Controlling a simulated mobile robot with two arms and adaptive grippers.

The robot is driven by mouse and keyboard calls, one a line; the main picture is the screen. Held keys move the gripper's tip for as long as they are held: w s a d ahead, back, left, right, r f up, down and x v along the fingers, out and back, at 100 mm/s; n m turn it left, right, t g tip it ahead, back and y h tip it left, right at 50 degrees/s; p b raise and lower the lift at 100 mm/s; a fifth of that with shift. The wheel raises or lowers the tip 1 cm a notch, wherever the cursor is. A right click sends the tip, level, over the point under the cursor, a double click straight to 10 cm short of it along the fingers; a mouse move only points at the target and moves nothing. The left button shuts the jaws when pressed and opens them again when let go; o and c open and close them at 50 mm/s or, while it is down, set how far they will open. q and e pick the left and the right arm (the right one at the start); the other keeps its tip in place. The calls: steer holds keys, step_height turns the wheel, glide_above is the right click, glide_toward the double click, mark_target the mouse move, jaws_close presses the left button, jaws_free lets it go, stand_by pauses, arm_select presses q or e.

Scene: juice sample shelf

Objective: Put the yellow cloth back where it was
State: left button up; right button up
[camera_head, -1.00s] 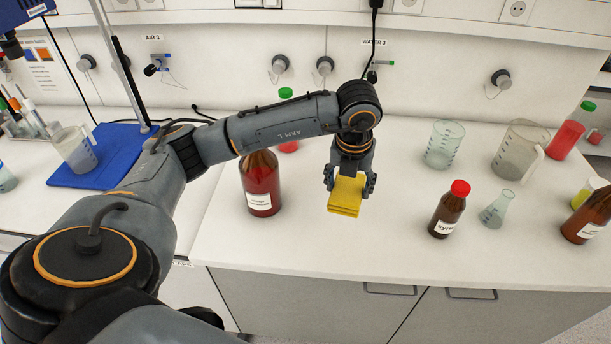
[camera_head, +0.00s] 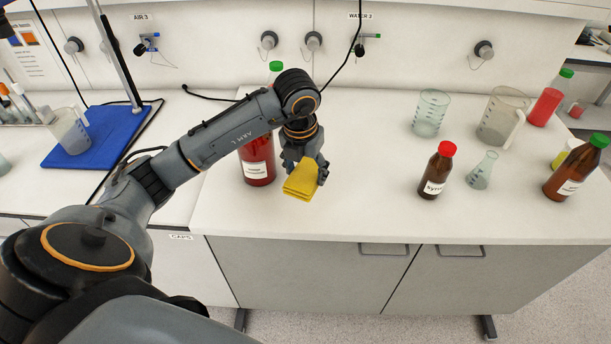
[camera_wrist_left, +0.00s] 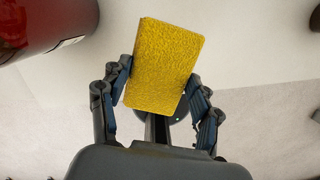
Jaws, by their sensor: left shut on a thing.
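The yellow cloth (camera_head: 301,180) is a folded, thick piece with several layers at its lower edge. My left gripper (camera_head: 306,168) is shut on it and points down over the front part of the white bench, just right of the large red-brown bottle. In the left wrist view the cloth (camera_wrist_left: 163,66) sits tilted between the two fingers of the gripper (camera_wrist_left: 158,98). I cannot tell whether the cloth touches the bench top. My right gripper is not in view.
The large red-brown bottle (camera_head: 257,163) stands close left of the cloth, partly behind my arm. A brown red-capped bottle (camera_head: 436,172), a flask (camera_head: 482,172) and beakers stand to the right. The bench top (camera_head: 370,185) between is clear; its front edge is near.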

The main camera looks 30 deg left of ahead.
mark_target(305, 165)
arm_select(q)
steer(key=f, duration=0.1)
steer(key=w+a+f, duration=0.1)
steer(key=w+f+p, duration=0.1)
steer(key=shift+w+a+f, duration=0.25)
steer(key=shift+a+f, duration=0.05)
steer(key=shift+f, duration=0.05)
step_height(305, 165, down, 3)
steer(key=shift+w+p, duration=0.1)
steer(key=shift+p, duration=0.9)
steer(key=shift+a+f, duration=0.1)
steer(key=shift+f, duration=0.1)
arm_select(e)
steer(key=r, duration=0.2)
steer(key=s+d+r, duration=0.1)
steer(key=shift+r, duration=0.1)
arm_select(q)
steer(key=shift+f, duration=0.1)
steer(key=shift+f+b, duration=0.2)
steer(key=shift+b, duration=0.15)
steer(key=o, duration=1.2)
steer(key=shift+r, duration=0.1)
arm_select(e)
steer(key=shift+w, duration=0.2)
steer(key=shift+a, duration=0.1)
